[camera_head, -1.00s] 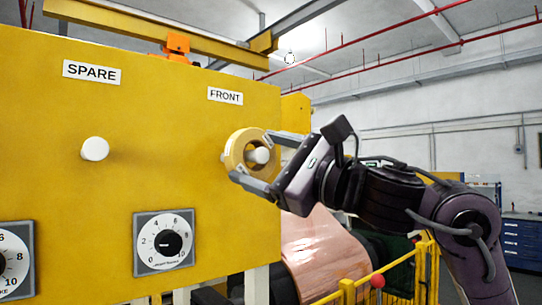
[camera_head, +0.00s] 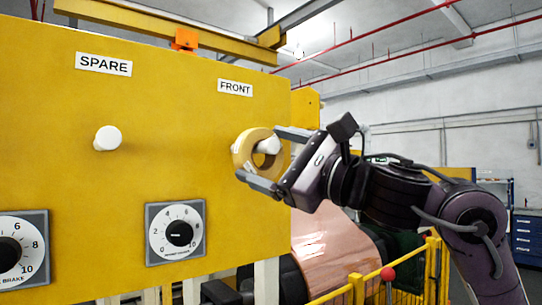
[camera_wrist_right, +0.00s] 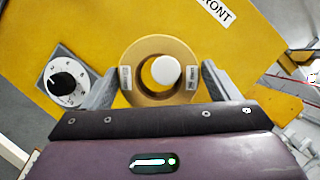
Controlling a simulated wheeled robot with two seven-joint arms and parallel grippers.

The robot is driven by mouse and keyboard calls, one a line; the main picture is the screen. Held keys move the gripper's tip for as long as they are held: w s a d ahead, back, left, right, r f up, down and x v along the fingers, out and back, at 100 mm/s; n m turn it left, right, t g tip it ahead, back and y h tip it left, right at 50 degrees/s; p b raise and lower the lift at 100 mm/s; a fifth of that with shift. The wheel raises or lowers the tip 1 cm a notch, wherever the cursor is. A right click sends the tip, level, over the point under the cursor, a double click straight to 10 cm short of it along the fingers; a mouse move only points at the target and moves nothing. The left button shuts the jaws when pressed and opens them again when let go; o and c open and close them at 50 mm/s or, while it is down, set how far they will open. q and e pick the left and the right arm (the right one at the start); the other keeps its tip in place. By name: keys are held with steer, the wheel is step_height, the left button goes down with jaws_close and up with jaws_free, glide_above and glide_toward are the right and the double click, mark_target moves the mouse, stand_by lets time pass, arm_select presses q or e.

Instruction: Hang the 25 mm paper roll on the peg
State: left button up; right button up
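The paper roll (camera_head: 243,154), a tan ring, is around the white front peg (camera_head: 269,145) under the FRONT label. The peg's end shows in the upper part of the roll's hole, with a dark gap below it. In the right wrist view the roll (camera_wrist_right: 160,98) surrounds the peg's round end (camera_wrist_right: 165,71). My right gripper (camera_head: 256,152) has one finger on each side of the roll, close against its rim; it also shows in the wrist view (camera_wrist_right: 160,84). The spare peg (camera_head: 107,138), under the SPARE label, is bare. My left gripper is not in view.
The yellow panel (camera_head: 60,110) carries both pegs. A dial (camera_head: 179,234) sits below and left of the front peg, and a brake dial (camera_head: 12,252) is at lower left. Yellow railings (camera_head: 400,285) and a copper roll (camera_head: 325,240) lie below my right arm.

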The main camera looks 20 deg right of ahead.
steer(key=o, duration=0.3)
steer(key=shift+b+v, duration=2)
steer(key=shift+v, duration=1.9)
